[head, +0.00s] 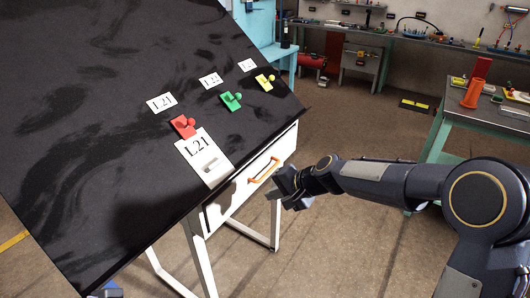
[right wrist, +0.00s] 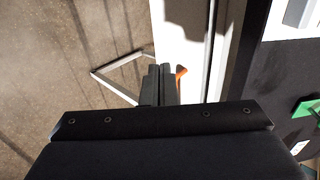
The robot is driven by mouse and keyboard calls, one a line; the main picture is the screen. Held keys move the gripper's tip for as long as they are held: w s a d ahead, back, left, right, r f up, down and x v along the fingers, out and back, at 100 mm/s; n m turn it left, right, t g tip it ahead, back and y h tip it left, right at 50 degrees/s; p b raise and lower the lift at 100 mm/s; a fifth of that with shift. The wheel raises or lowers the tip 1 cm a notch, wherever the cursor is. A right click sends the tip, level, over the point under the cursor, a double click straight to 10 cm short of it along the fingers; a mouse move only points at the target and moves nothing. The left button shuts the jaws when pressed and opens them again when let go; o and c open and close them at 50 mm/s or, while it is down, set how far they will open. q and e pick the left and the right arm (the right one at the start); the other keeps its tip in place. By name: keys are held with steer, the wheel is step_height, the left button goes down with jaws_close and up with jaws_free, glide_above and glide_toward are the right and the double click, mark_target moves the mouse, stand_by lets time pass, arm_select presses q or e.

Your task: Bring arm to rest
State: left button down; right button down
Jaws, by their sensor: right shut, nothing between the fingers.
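My right gripper (head: 287,189) is shut and empty. In the head view it is just right of the orange drawer handle (head: 264,171) on the white drawer front (head: 240,190). In the right wrist view its fingers (right wrist: 158,86) are together, with part of the orange handle (right wrist: 181,72) showing beside them. I cannot tell whether they touch it. My left gripper is not clearly visible; only a small blue piece shows at the lower left edge of the head view.
The black tabletop (head: 100,120) holds red (head: 183,126), green (head: 231,100) and yellow (head: 265,82) pieces by L21-type labels. A white plate (head: 206,160) lies near its edge. A green-legged bench (head: 470,115) stands at right. Open floor (head: 340,240) lies between.

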steer(key=s+d+r+n+h, duration=0.1)
steer(key=s+d+r, duration=0.3)
steer(key=s+d, duration=0.3)
steer(key=s+d+r+n, duration=0.2)
steer(key=s+d+r, duration=0.25)
steer(key=s, duration=0.45)
steer(key=s+d+f+n+h, duration=0.1)
steer(key=s+d+f, duration=0.1)
steer(key=s, duration=0.6)
steer(key=s+d+f+n+h, duration=0.1)
steer(key=s+d+f+h, duration=0.1)
steer(key=s, duration=0.7)
steer(key=shift+s+d+f, duration=0.15)
steer(key=shift+d+f, duration=0.35)
steer(key=shift+d, duration=0.75)
